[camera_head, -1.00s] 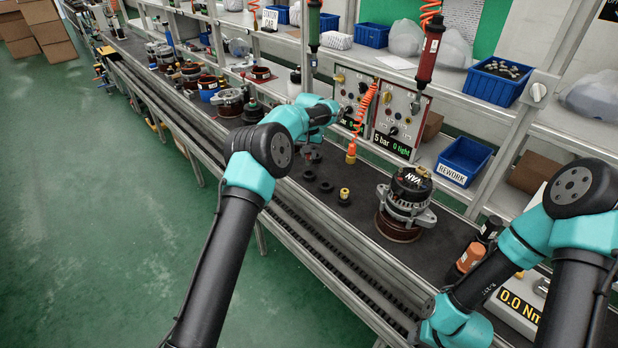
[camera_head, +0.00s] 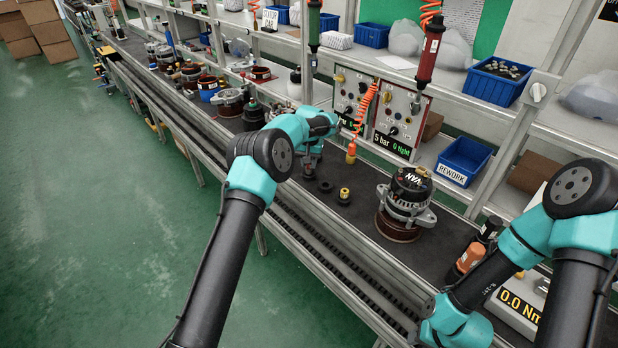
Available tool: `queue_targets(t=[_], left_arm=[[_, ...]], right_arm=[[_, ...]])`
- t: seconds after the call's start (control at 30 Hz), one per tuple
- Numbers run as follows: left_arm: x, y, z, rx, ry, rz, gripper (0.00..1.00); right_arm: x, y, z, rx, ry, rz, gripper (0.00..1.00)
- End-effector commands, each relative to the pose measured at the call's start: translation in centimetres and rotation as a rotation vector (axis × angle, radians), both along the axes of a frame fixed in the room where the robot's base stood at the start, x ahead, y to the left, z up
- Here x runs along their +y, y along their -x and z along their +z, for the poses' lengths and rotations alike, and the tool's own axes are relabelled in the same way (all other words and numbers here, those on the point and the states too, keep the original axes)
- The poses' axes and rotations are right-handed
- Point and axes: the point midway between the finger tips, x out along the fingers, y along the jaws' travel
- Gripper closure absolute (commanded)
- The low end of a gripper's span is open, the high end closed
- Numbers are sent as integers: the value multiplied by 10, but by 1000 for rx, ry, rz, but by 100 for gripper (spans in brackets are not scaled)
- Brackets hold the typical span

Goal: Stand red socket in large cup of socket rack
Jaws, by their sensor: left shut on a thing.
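My left gripper (camera_head: 310,168) is low over the workbench. It is shut on a small dark reddish piece, which I take to be the red socket; my wrist and fingers hide most of it. It sits at the left end of a short row of round black cups, which I take to be the socket rack. A black cup (camera_head: 325,186) shows empty beside it. Another black cup holds a yellow socket (camera_head: 344,193) standing upright. The cup under my gripper is hidden, and I cannot tell if the socket touches it. My right gripper is out of view.
An alternator (camera_head: 405,200) stands on a brown base to the right of the cups. A yellow-tipped tool on an orange coiled hose (camera_head: 362,125) hangs behind. A control panel (camera_head: 395,120) and a blue REWORK bin (camera_head: 463,160) are at the back.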

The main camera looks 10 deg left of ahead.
Motion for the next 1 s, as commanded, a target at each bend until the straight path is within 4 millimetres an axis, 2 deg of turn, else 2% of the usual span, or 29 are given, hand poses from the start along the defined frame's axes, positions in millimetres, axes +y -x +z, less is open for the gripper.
queue_targets(t=[1.0], left_arm=[[0, 0, -12, 1, 0, 0, 90]], right_arm=[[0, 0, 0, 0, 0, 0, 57]])
